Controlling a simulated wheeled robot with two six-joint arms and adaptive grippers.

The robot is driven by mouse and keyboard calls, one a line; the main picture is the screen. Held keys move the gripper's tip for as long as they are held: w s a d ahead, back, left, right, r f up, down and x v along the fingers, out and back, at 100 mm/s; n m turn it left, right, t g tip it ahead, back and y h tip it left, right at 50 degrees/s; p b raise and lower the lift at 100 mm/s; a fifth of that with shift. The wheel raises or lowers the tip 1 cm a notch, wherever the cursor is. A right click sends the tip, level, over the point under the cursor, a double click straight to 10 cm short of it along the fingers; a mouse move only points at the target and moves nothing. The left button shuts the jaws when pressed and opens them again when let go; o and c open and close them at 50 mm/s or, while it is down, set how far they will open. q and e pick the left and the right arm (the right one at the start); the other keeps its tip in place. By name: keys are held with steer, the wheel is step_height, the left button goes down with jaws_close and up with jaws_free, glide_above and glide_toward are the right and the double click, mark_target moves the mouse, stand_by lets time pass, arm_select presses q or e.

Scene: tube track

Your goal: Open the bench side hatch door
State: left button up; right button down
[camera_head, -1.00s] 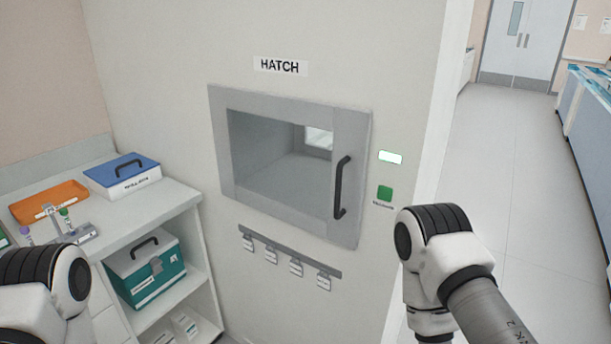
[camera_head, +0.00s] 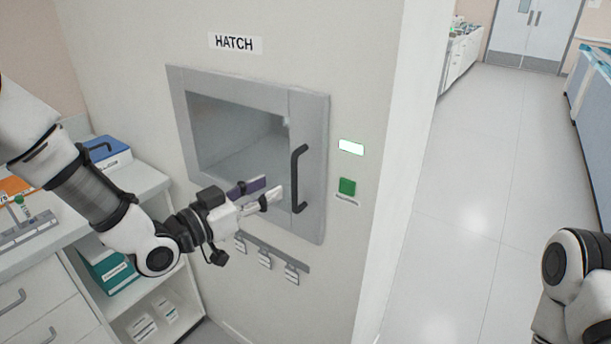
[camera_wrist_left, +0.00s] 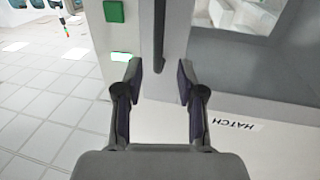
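The hatch door (camera_head: 312,125) is a grey framed panel with a window, set in a pale wall under a HATCH label (camera_head: 235,43). It looks closed. Its black vertical handle (camera_head: 298,178) is on the right side of the frame. My left gripper (camera_head: 272,190) is just left of the handle in the head view, with its fingers pointing at it. In the left wrist view the fingers (camera_wrist_left: 160,82) are spread apart, and the handle (camera_wrist_left: 159,35) shows between and beyond their tips. I see no contact. Only part of my right arm shows at lower right; its gripper is out of view.
A lit panel (camera_head: 351,148) and a green button (camera_head: 347,187) are right of the door. A rail with tags (camera_head: 265,252) is below it. A shelf unit with a blue box (camera_head: 108,153) stands at left. Open floor (camera_head: 450,200) lies at right.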

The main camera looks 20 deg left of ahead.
mark_target(292, 178)
arm_select(q)
steer(key=x, duration=0.3)
steer(key=p+x, duration=0.1)
steer(key=x, duration=0.3)
steer(key=shift+s+d+f, duration=0.1)
steer(key=shift+d+f, duration=0.1)
steer(key=shift+d, duration=0.05)
steer(key=shift+w+d+p, duration=0.1)
steer(key=shift+w+p, duration=0.2)
steer(key=shift+w, duration=0.05)
jaws_close()
